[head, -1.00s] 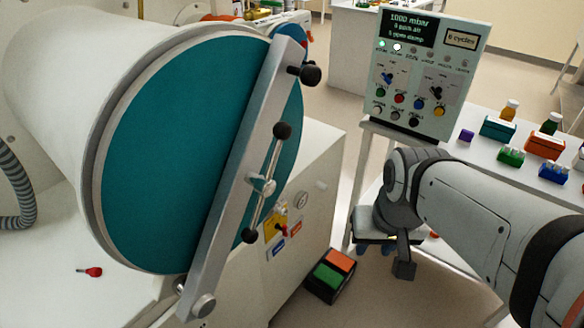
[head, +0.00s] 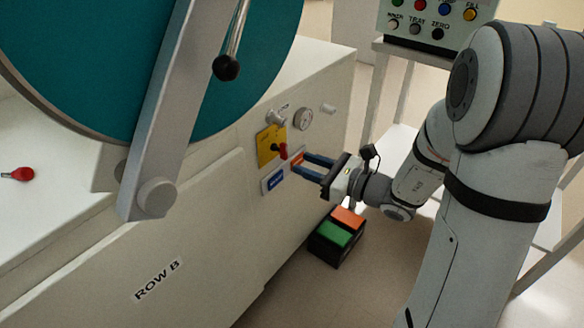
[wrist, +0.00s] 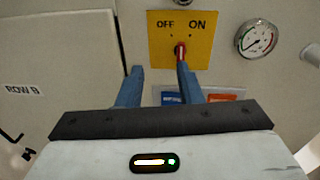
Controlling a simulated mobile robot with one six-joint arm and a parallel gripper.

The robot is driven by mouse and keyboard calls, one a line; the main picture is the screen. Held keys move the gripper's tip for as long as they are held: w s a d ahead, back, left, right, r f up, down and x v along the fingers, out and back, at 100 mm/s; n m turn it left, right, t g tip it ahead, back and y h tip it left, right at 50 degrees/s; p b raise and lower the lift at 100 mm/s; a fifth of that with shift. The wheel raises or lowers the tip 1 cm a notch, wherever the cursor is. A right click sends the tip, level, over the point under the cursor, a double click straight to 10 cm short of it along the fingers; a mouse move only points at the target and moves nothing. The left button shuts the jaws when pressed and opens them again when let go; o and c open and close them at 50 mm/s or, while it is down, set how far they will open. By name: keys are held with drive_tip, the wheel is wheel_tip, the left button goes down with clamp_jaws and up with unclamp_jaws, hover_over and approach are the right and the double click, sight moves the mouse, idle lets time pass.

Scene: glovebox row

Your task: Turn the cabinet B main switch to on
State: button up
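The main switch is a red handle (head: 282,149) on a yellow plate (head: 265,147) on the cabinet front marked ROW B. In the wrist view the plate (wrist: 158,55) reads OFF at left and ON at right, with the red handle (wrist: 181,50) between and below the words. I cannot tell its exact setting. My gripper (head: 298,164) is open, its two blue fingers pointing at the panel just right of and below the switch. In the wrist view my gripper (wrist: 158,68) has its right finger overlapping the handle's lower end; its left finger is left of the handle. Contact is unclear.
A gauge (head: 303,119) and a small knob (head: 276,117) sit above the switch. Blue (head: 273,181) and orange (wrist: 222,97) labels are below it. The teal door (head: 80,60) with its grey bar overhangs at left. A green and orange pedal box (head: 337,237) stands on the floor.

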sight(286, 152)
drive_tip(key=shift+m+t, duration=0.8)
drive_tip(key=shift+m, duration=0.1)
drive_tip(key=w+a, duration=0.1)
drive_tip(key=w, duration=0.1)
drive_tip(key=w+a+f+b, duration=0.1)
drive_tip(key=w+a, duration=0.1)
drive_tip(key=w+a+b, duration=0.1)
drive_tip(key=w, duration=0.1)
drive_tip(key=shift+w+a+f, duration=0.25)
drive_tip(key=shift+a, duration=0.15)
drive_tip(key=shift+c, duration=0.3)
clamp_jaws()
